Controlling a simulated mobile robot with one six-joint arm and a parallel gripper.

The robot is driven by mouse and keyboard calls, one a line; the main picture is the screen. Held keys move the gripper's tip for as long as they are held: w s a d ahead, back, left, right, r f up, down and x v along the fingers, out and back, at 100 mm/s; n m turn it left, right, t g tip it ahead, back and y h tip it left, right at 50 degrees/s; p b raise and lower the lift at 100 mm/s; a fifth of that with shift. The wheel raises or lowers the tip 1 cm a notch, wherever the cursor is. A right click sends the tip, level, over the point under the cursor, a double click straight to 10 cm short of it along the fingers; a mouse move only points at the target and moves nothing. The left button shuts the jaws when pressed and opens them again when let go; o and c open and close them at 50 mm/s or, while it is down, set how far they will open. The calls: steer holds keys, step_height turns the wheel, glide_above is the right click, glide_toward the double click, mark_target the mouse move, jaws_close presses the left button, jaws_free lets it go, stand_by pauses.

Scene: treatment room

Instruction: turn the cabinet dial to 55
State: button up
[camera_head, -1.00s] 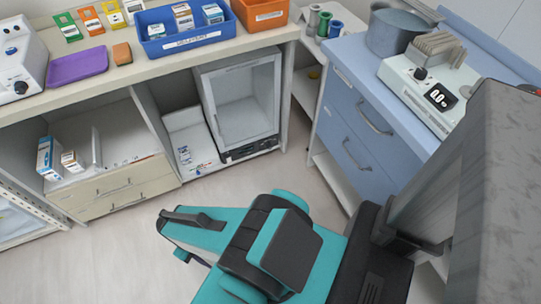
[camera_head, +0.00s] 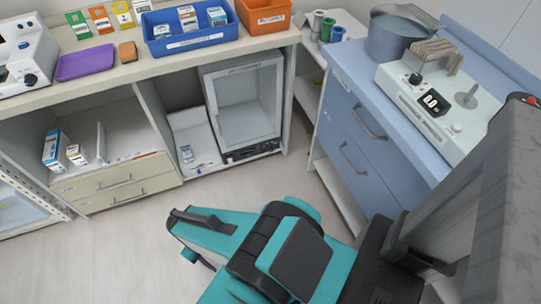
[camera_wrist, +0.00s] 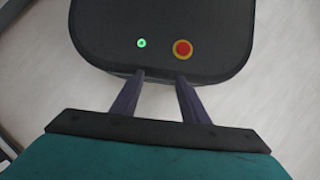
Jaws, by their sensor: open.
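A glass-fronted cabinet (camera_head: 204,92) stands under the counter in the head view, its door shut. A dark control strip (camera_head: 262,149) runs along its bottom edge. Any dial and numbers on this strip are too small to read. My gripper (camera_wrist: 159,77) is open in the wrist view, with two dark fingers apart and nothing between them. It is well away from the cabinet. In the head view my teal arm is folded low in front, over the floor.
The counter (camera_head: 120,82) holds a blue bin (camera_head: 185,42), an orange bin (camera_head: 265,17) and a purple tray (camera_head: 85,62). At right, a blue drawer unit (camera_head: 345,150) carries a white device (camera_head: 425,110) with a black knob and display. Floor (camera_head: 110,240) before the cabinet is clear.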

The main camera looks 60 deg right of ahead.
steer(key=w+d+f+m+t+h+b, duration=0.1)
steer(key=w+d+f+m+t+b, duration=0.15)
steer(key=w+d+f+b, duration=0.5)
steer(key=w+d+f+m+t+h+b, duration=0.15)
steer(key=w+d+f+t, duration=0.35)
steer(key=d, duration=0.6)
steer(key=w+d+f+m+t+h+b, duration=0.1)
steer(key=w+d+f+b, duration=0.35)
steer(key=d+f, duration=0.35)
steer(key=m+t+h+b, duration=0.2)
steer(key=t+h+b, duration=0.7)
steer(key=b, duration=1.2)
glide_toward(271, 151)
steer(key=s+a+t+y, duration=0.2)
steer(key=s, duration=0.4)
steer(key=shift+w+f, duration=0.15)
steer(key=shift+d, duration=0.1)
steer(key=b+x, duration=0.1)
steer(key=x, duration=0.3)
steer(key=b+x, duration=0.2)
steer(key=x, duration=0.3)
steer(key=b+x, duration=0.2)
steer(key=x, duration=0.2)
steer(key=shift+w+d, duration=0.2)
steer(key=shift+w, duration=0.15)
